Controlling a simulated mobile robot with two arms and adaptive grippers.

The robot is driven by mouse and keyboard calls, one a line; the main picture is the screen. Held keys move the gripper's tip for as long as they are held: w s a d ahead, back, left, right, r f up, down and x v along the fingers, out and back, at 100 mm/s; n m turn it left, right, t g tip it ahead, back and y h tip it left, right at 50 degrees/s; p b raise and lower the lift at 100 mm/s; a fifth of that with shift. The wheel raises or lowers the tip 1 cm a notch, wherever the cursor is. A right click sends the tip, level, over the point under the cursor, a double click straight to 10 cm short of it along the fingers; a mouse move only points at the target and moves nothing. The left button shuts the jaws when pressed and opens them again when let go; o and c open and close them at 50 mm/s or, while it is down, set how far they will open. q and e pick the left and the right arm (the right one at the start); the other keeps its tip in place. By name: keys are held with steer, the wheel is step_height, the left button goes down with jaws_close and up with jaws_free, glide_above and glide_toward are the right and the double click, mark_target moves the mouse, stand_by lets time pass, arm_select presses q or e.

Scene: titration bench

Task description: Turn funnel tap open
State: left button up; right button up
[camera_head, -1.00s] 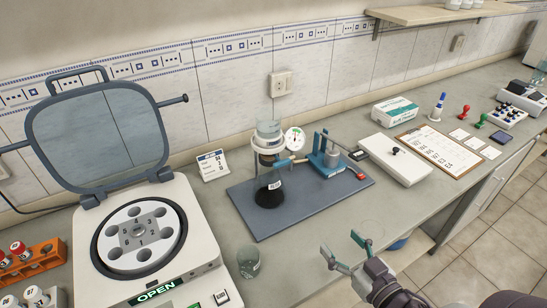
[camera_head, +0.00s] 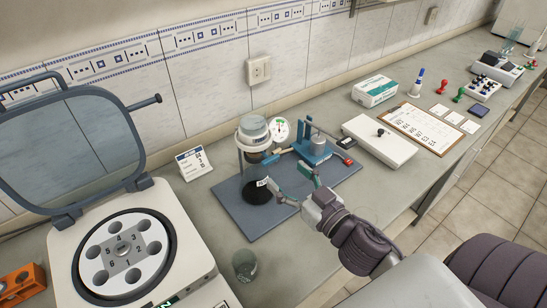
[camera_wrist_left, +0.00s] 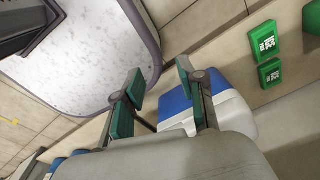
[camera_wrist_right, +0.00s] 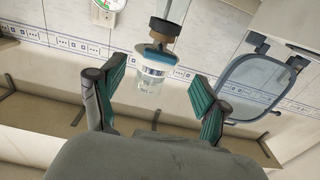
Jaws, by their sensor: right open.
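The funnel assembly stands on a grey-blue mat (camera_head: 240,222) in the head view. Its clear glass top (camera_head: 253,127) sits above a dark rounded base (camera_head: 257,191) with a white tag. My right gripper (camera_head: 287,177) is open and empty just right of the dark base. In the right wrist view a glass vessel with a blue band (camera_wrist_right: 152,70) shows beyond and between the open fingers (camera_wrist_right: 158,82). My left gripper (camera_wrist_left: 160,78) is open and empty, away from the bench assembly.
A dial (camera_head: 280,130) and a blue stand (camera_head: 314,149) with a red-knobbed lever are close to the right gripper. An empty beaker (camera_head: 245,265) stands at the front. A centrifuge (camera_head: 190,240) with its lid raised is at left. A white balance-like box (camera_head: 380,148) is at right.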

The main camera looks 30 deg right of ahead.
mark_target(272, 161)
steer(key=w, duration=0.2)
steer(key=w+p, duration=0.1)
steer(key=w, duration=0.1)
steer(key=shift+w+a+r, duration=0.1)
steer(key=shift+a+r, duration=0.05)
steer(key=shift+a, duration=0.1)
steer(key=shift+w+a, duration=0.1)
steer(key=shift+w, duration=0.5)
arm_select(q)
steer(key=shift+w+r, duration=0.25)
steer(key=shift+r, duration=0.25)
steer(key=shift+w+r, duration=0.25)
steer(key=shift+r, duration=0.25)
arm_select(e)
steer(key=shift+c, duration=0.2)
steer(key=c, duration=1.1)
